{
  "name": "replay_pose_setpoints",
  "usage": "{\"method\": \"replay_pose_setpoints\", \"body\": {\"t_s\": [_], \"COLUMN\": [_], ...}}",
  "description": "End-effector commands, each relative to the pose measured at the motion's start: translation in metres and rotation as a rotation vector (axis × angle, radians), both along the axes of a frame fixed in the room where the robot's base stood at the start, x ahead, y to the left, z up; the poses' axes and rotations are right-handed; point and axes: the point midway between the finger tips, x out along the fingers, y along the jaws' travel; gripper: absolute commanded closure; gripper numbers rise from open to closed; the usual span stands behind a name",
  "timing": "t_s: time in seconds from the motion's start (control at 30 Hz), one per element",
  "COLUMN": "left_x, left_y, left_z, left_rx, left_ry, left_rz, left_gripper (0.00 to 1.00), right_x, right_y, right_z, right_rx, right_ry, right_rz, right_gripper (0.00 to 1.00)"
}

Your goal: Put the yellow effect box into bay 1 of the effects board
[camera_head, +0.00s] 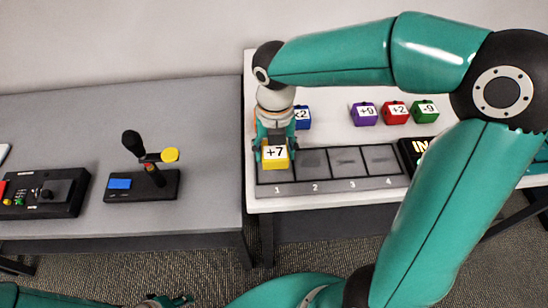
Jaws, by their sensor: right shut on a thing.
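The yellow effect box (275,163), marked +7, is held in my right gripper (275,145), whose fingers are shut on its two sides. It is at bay 1 (277,178), the leftmost bay of the grey effects board (333,186), and covers most of that bay. I cannot tell whether the box touches the bay floor or hangs just above it. Bays 2, 3 and 4 are empty. A dark and teal part at the bottom edge looks like my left gripper (167,300); it is mostly cut off, and its fingers cannot be read.
Behind the board stand a blue box (302,117), partly hidden by my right gripper, and purple (364,114), red (396,112) and green (425,111) boxes. A dark display (418,148) is right of bay 4. A joystick device (142,184) stands on the left grey table (215,130).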

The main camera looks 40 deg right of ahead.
Motion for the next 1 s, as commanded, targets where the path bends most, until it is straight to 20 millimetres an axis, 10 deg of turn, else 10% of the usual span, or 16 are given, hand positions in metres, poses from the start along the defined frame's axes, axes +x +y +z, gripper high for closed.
{"method": "replay_pose_setpoints", "body": {"t_s": [0.57, 0.6, 0.7, 1.0], "left_x": [0.0, 0.0, 0.0, 0.0], "left_y": [0.0, 0.0, 0.0, 0.0], "left_z": [-0.006, -0.005, -0.005, -0.004], "left_rx": [0.0, 0.0, 0.0, 0.0], "left_ry": [0.0, 0.0, 0.0, 0.0], "left_rz": [0.0, 0.0, 0.0, 0.0], "left_gripper": [0.6, 0.6, 0.6, 0.6], "right_x": [0.0, 0.0, 0.0, 0.0], "right_y": [0.0, 0.0, 0.0, 0.0], "right_z": [-0.031, -0.03, -0.03, -0.03], "right_rx": [0.001, 0.001, 0.001, 0.001], "right_ry": [0.001, 0.001, 0.001, 0.001], "right_rz": [0.0, 0.0, 0.0, 0.0], "right_gripper": [0.81, 0.35, 0.19, 0.15]}}
